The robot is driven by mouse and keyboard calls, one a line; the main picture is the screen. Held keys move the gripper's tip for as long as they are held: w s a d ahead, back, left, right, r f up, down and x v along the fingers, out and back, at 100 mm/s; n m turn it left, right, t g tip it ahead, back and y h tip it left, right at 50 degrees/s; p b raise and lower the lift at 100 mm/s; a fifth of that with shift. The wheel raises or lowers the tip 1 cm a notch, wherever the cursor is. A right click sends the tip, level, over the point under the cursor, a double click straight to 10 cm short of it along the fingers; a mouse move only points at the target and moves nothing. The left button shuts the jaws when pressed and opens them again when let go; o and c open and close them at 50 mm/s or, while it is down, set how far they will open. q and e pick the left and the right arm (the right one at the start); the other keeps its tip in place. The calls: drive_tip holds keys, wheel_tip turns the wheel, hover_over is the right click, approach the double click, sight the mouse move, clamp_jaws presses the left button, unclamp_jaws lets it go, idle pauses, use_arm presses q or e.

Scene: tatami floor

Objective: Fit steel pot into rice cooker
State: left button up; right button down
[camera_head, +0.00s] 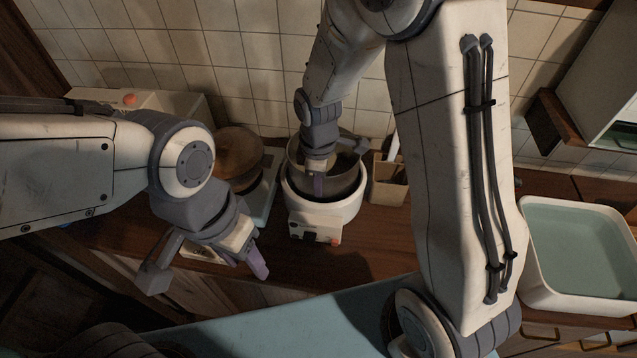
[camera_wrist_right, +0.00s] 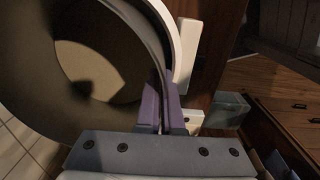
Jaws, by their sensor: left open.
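The steel pot (camera_head: 349,184), a grey round vessel, is at the rice cooker's opening in the head view. Its rim stands above the cooker's white rim, and its lower part is hidden; I cannot tell whether it rests on the bottom. The white rice cooker (camera_head: 314,207) stands on the wooden counter, its front panel facing me. My right gripper (camera_head: 319,182) reaches down at the pot. In the right wrist view its purple fingers (camera_wrist_right: 161,108) are shut on the wall of the pot (camera_wrist_right: 110,60). My left gripper (camera_head: 207,272) is open and empty, left of the cooker and nearer me.
A brown round-lidded pot (camera_head: 238,155) stands left of the cooker. A wooden holder (camera_head: 388,185) stands close on its right. A white basin (camera_head: 575,245) is at the far right. The tiled wall (camera_head: 255,60) is behind. Some dark counter in front of the cooker is clear.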

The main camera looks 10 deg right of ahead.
drive_tip(key=shift+f+b, duration=0.55)
drive_tip(key=shift+f, duration=0.3)
idle(0.5)
drive_tip(key=c, duration=1.1)
unclamp_jaws()
drive_tip(key=shift+o, duration=0.5)
drive_tip(key=shift+s+f, duration=0.1)
drive_tip(key=shift+s, duration=0.05)
wheel_tip(320, 180, up, 11)
drive_tip(key=shift+f+b, duration=0.15)
drive_tip(key=shift+b, duration=0.2)
drive_tip(key=shift+a, duration=0.1)
